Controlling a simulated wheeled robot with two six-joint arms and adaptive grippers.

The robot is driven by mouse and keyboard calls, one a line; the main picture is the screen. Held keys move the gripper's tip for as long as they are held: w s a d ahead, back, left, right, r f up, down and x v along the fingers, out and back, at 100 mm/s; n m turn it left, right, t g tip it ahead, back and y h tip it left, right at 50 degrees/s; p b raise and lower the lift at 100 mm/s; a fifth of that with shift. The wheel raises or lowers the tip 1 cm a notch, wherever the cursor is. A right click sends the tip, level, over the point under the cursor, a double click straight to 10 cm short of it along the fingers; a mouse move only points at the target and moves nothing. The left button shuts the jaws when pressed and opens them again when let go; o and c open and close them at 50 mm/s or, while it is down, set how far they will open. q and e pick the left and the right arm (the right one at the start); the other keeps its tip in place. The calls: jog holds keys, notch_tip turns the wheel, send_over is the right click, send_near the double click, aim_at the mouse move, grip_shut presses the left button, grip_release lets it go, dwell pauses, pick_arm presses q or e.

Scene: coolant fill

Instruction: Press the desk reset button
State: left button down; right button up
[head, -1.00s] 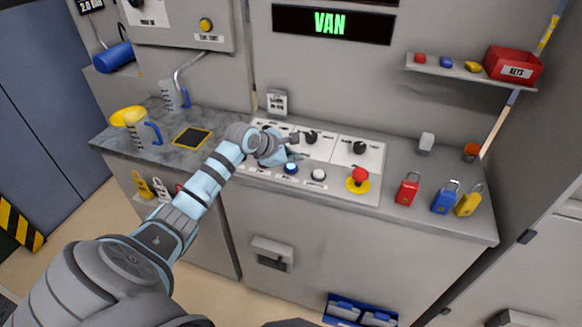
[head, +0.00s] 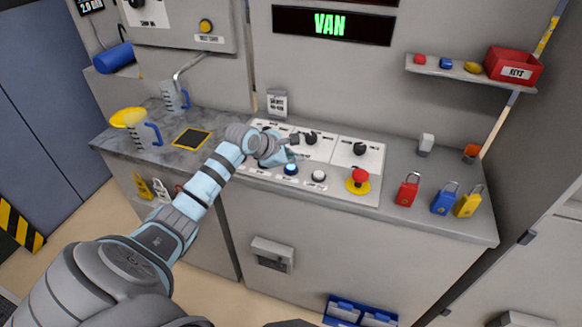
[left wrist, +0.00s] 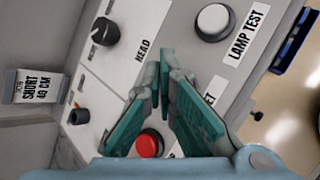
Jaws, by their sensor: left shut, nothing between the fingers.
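On the desk's control panel, a blue button (head: 291,169) sits just in front of my left gripper (head: 292,157) in the head view. A white button (head: 318,175) stands to its right; the left wrist view shows it too (left wrist: 213,20), labelled LAMP TEST. In that view my left gripper (left wrist: 159,62) is shut and empty, its teal fingers over the panel. They hide the spot beside a label (left wrist: 209,97) whose visible letters end in "ET". A red button (left wrist: 149,144) shows beside the fingers. Contact with a button cannot be told. My right gripper is not in view.
A red mushroom button (head: 358,177) on a yellow base sits at the panel's right. Black knobs (head: 310,138) (head: 360,148) rise behind the buttons. Padlocks (head: 408,190) stand to the right. Jugs (head: 146,130) stand at the desk's left.

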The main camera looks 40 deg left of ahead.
aim_at(293, 169)
pick_arm(q)
jog(key=shift+f+p, duration=0.3)
jog(key=shift+p, duration=0.15)
jog(key=shift+f, duration=0.1)
jog(key=shift+f, duration=0.55)
dwell(0.6)
jog(key=shift+r+p, duration=0.95)
jog(key=shift+p, duration=0.55)
notch_tip(293, 169, up, 5)
jog(key=p, duration=0.6)
jog(key=shift+r+p, duration=0.1)
jog(key=shift+p, duration=0.25)
